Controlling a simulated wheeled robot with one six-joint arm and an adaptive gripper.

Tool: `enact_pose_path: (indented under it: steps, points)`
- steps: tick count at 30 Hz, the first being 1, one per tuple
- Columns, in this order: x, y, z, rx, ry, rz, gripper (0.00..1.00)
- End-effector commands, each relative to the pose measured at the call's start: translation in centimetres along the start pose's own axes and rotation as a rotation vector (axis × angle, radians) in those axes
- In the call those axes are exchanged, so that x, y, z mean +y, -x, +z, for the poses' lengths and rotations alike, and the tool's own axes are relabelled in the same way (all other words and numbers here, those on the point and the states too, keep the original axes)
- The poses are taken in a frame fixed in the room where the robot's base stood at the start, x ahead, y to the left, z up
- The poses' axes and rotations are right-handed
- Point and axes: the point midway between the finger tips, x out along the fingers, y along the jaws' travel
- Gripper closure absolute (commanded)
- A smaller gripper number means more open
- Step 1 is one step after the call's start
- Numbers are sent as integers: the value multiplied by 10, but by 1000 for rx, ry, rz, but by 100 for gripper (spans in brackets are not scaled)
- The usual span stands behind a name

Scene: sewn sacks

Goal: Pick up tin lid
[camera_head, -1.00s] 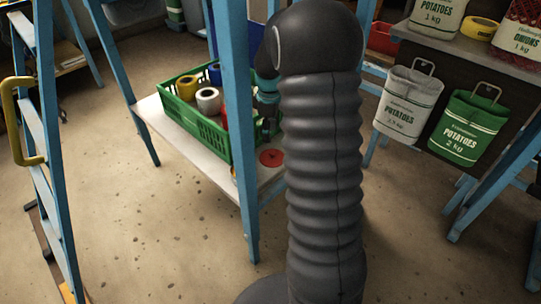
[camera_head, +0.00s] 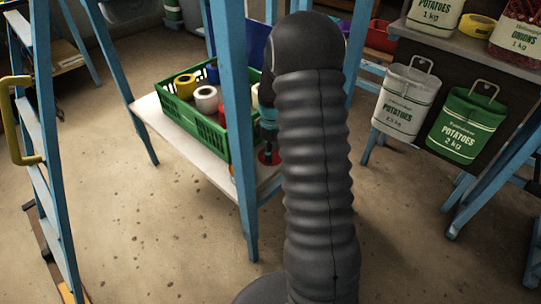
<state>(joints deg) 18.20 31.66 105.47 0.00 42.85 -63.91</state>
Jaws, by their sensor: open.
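The tin lid (camera_head: 275,159) is a small flat red disc. It lies on the low pale shelf, right of the green crate, partly hidden by my gripper and by my arm. My gripper (camera_head: 267,150) shows as a narrow dark and teal shape just left of my arm. It points down over the lid, with its tips at or just above it. My jaws are open, and nothing is seen held. Whether they touch the lid cannot be told.
The green crate (camera_head: 190,121) with several coloured spools stands close left of my gripper. A blue post (camera_head: 239,130) rises in front of the shelf (camera_head: 165,125). Potato sacks (camera_head: 461,126) hang at right. A blue ladder (camera_head: 48,150) stands at left.

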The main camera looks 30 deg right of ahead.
Motion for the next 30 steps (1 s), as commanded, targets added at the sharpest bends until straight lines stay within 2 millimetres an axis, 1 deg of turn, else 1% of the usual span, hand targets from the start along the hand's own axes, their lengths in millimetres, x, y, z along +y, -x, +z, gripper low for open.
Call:
enact_pose_path:
  steps: [3,4,6,10,23,26,30]
  points:
    - [0,0,0,0,0,0,46]
    - [0,0,0,0,0,0,49]
    - [0,0,0,0,0,0,64]
    - [0,0,0,0,0,0,87]
    - [0,2,0,0,0,-1,88]
    - [0,7,0,0,0,0,88]
    - [1,22,0,1,0,2,88]
